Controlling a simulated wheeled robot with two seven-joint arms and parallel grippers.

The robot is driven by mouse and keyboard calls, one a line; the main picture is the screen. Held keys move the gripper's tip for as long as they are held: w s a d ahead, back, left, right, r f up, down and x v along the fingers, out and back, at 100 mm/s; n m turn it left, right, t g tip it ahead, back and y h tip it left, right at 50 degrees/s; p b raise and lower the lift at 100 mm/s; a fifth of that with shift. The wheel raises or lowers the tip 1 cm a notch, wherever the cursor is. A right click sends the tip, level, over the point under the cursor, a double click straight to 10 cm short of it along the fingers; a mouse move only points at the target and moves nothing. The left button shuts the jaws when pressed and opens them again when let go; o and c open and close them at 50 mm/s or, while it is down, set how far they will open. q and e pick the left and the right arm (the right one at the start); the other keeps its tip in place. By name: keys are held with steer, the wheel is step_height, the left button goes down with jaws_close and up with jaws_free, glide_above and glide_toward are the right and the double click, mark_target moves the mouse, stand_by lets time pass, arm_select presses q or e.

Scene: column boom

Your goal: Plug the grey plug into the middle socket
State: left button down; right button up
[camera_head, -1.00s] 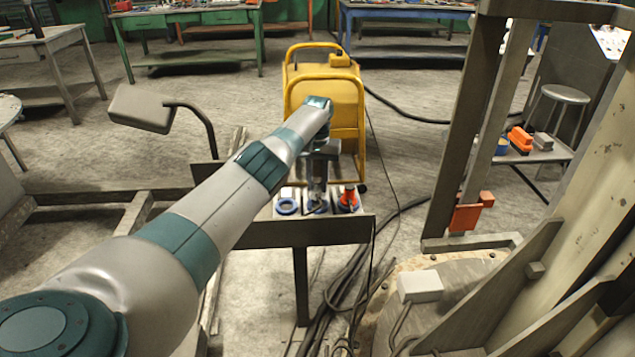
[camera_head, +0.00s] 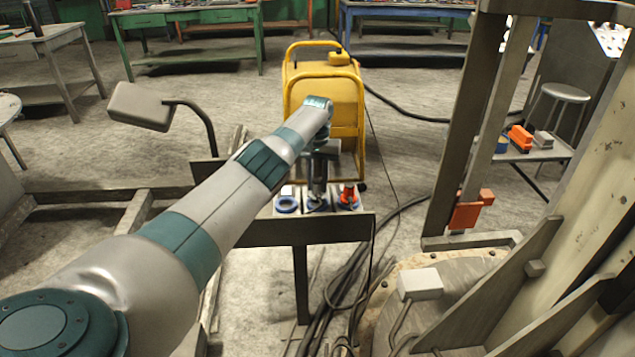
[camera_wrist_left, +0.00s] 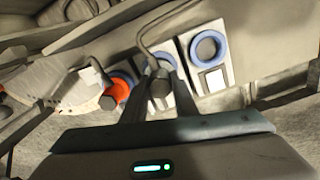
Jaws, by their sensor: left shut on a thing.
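My left gripper (camera_head: 317,196) points down over the middle socket (camera_head: 319,208) of the socket panel. In the left wrist view its fingers (camera_wrist_left: 157,98) are shut on the grey plug (camera_wrist_left: 159,84), with a grey cable bending away from it. The plug is at the middle socket's blue ring (camera_wrist_left: 148,68); I cannot tell whether it is fully seated. The empty socket (camera_head: 286,205) with a blue ring is on the left in the head view and on the right in the wrist view (camera_wrist_left: 208,47). An orange plug (camera_head: 348,194) stands in the other outer socket. My right gripper is not in view.
The panel sits on a dark metal stand (camera_head: 300,232). A yellow machine (camera_head: 323,85) is close behind it. Black cables (camera_head: 345,275) run on the floor beside the stand. A large metal column structure (camera_head: 555,240) fills the right side.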

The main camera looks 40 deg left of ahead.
arm_select(q)
steer(key=shift+f+b, duration=0.75)
steer(key=shift+f, duration=0.35)
stand_by(0.3)
stand_by(0.4)
steer(key=c, duration=1.3)
jaws_free()
steer(key=shift+c, duration=0.2)
